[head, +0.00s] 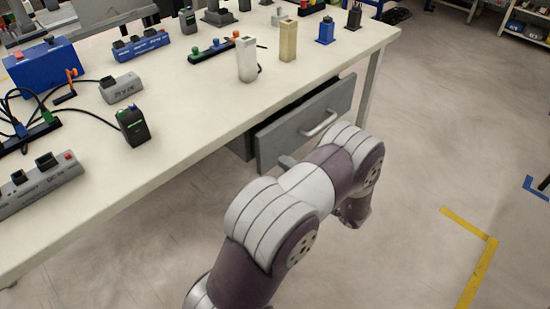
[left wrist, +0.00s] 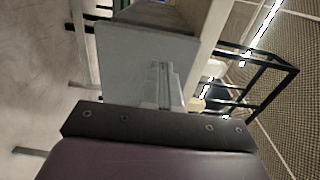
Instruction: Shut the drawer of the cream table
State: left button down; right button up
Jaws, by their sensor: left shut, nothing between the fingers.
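The cream table (head: 190,125) runs from lower left to upper right in the head view. Its grey drawer (head: 290,137) stands open below the right part of the tabletop, with a dark gap behind its front and a pale bar handle (head: 320,124). My left arm crosses in front of it. The tip of my left gripper (head: 287,162) shows at the lower edge of the drawer front; the arm hides the rest. In the left wrist view, my shut, empty left gripper (left wrist: 164,80) points at the grey drawer front (left wrist: 125,65). Contact is unclear. My right gripper is not in view.
Boxes, power strips, chargers and a blue case (head: 43,68) stand on the tabletop. A table leg (head: 371,85) is right of the drawer. Open floor with yellow tape (head: 478,270) lies to the right; shelves (head: 528,22) stand at the far right.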

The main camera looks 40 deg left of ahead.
aim_at(266, 150)
pick_arm(q)
jog(key=a+b, duration=0.1)
jog(key=a, duration=0.3)
jog(key=shift+w+a, duration=0.15)
jog(key=shift+a, duration=0.25)
